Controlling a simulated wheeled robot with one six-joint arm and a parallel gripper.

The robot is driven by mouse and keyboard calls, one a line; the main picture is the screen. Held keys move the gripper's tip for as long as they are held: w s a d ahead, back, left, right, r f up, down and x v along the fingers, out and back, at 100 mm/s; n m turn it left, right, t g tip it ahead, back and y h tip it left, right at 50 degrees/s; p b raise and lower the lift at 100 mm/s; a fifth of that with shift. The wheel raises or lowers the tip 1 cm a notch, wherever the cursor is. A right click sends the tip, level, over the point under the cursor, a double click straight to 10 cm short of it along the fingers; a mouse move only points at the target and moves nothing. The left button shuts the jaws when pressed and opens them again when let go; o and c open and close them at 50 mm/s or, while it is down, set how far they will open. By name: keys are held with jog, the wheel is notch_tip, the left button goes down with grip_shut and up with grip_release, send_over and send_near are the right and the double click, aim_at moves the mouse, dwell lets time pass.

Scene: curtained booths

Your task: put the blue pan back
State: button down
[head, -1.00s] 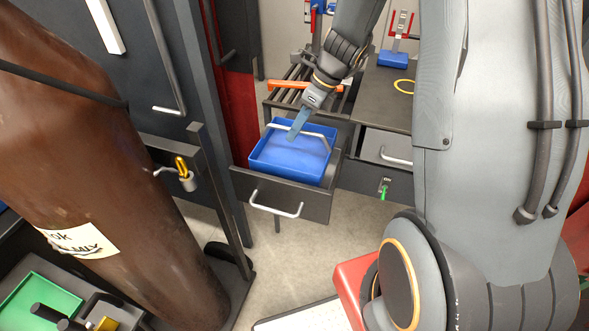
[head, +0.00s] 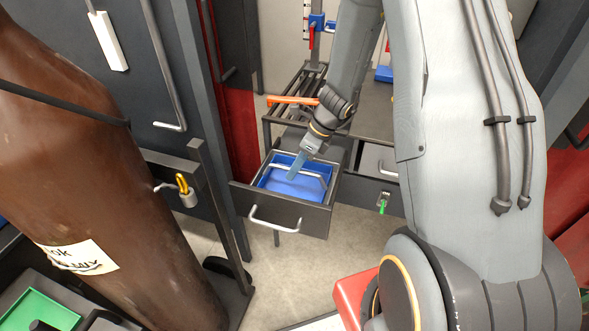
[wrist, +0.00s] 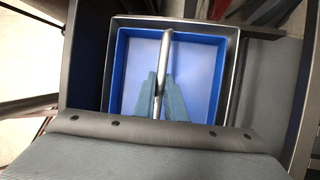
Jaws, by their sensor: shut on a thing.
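The blue pan (head: 282,184) is a shallow blue tray with a light metal bar handle (head: 312,171) across it. It sits down inside the open dark drawer (head: 288,216), its rim at or below the drawer's walls. My gripper (head: 298,166) reaches down from above and is shut on the pan's handle. In the wrist view the two blue-grey fingertips (wrist: 161,98) close on either side of the handle bar (wrist: 164,65), with the pan (wrist: 201,40) under them. The pan's underside is hidden, so I cannot tell whether it touches the drawer floor.
The drawer front has a silver handle (head: 274,221). A slatted rack with an orange bar (head: 292,100) is behind the drawer. A large brown cylinder (head: 95,170) stands at left by a padlock (head: 186,192). Bare floor (head: 285,275) lies in front of the drawer.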

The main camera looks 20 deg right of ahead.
jog(key=shift+f, duration=0.15)
jog(key=c, duration=1.8)
grip_release()
jog(key=b+v, duration=0.1)
jog(key=v, duration=1.1)
jog(key=shift+s+a+r+n+h, duration=0.7)
jog(key=shift+s+n, duration=2)
jog(key=shift+n, duration=1.6)
jog(key=shift+s+a+r+n+h, duration=0.35)
jog(key=shift+s+a+n+h, duration=0.6)
jog(key=shift+s+n, duration=2.6)
jog(key=shift+s+a+r+n+h, duration=0.7)
jog(key=shift+s+n, duration=1.2)
jog(key=shift+n, duration=3.15)
jog(key=shift+a+f, duration=0.15)
